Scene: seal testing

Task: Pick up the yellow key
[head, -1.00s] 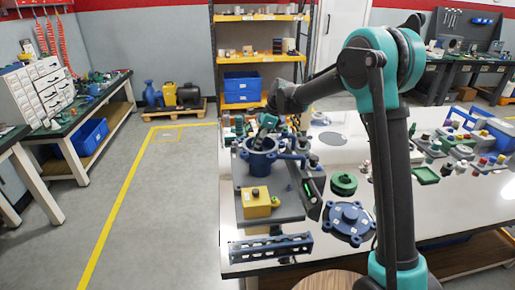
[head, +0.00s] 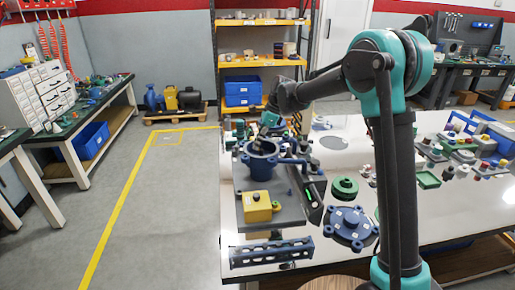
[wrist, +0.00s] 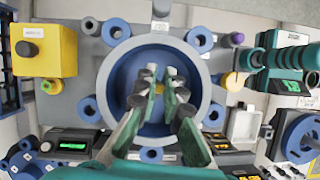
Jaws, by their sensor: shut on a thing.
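My gripper (wrist: 160,85) is over the round bore of the blue housing (wrist: 203,125) in the wrist view. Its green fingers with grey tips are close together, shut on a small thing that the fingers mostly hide. I cannot make out its shape or colour. In the head view my gripper (head: 268,128) is at the top of the blue housing (head: 262,166), its fingertips hidden. A small yellow part (wrist: 233,82) lies just right of the housing rim in the wrist view. I cannot tell whether it is the yellow key.
A yellow box with a black button (head: 257,206) stands in front of the housing. A blue flanged cover (head: 350,228) and a green wheel (head: 344,188) lie to the right. A teal cylinder device (wrist: 285,57) is close on the housing's right.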

